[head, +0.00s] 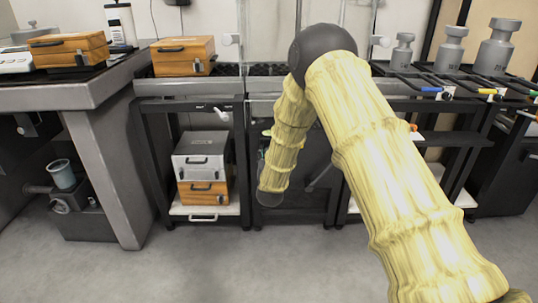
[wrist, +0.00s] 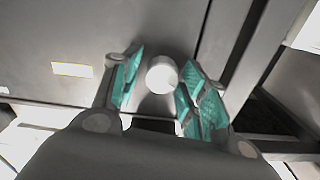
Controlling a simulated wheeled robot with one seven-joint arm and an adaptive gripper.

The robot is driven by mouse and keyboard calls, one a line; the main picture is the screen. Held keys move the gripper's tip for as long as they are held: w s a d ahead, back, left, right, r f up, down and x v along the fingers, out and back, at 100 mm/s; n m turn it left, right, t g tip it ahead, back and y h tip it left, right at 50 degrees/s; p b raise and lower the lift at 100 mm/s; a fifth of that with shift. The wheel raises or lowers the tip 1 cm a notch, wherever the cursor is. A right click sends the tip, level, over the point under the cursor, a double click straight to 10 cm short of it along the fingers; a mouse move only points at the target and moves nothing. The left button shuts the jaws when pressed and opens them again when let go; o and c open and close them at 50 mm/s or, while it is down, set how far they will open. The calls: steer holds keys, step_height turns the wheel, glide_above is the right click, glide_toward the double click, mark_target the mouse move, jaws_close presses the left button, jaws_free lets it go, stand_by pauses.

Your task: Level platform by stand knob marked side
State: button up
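A round white knob (wrist: 161,77) shows in the wrist view against a grey metal face. The teal-padded fingers of my gripper (wrist: 160,88) are spread on either side of it. The right finger looks very close to the knob; I cannot tell whether it touches. No mark on the knob can be made out. In the head view my gripper (head: 270,197) hangs low in front of the dark middle stand, mostly hidden by my yellow-sleeved arm. The grey platform top (head: 190,87) on the black stand frame shows left of my arm; its tilt cannot be told.
Orange cases (head: 183,56) sit on the left tables. A grey case (head: 201,155) sits on another orange case on the lower shelf. Metal weights (head: 450,50) stand at the right. The floor in front is clear.

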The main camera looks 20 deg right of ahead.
stand_by(0.3)
steer(key=v, duration=1.2)
steer(key=s+f+n+g+y+p, duration=0.35)
steer(key=s+f+g, duration=0.55)
steer(key=s+f, duration=1.4)
steer(key=s+f+g+y+p, duration=0.3)
steer(key=s+g, duration=0.5)
steer(key=s, duration=2.1)
step_height(320, 180, up, 37)
steer(key=h+p, duration=0.1)
steer(key=p, duration=3.6)
steer(key=shift+a+f+n, duration=0.2)
steer(key=shift+a+n, duration=0.25)
steer(key=shift+a, duration=0.05)
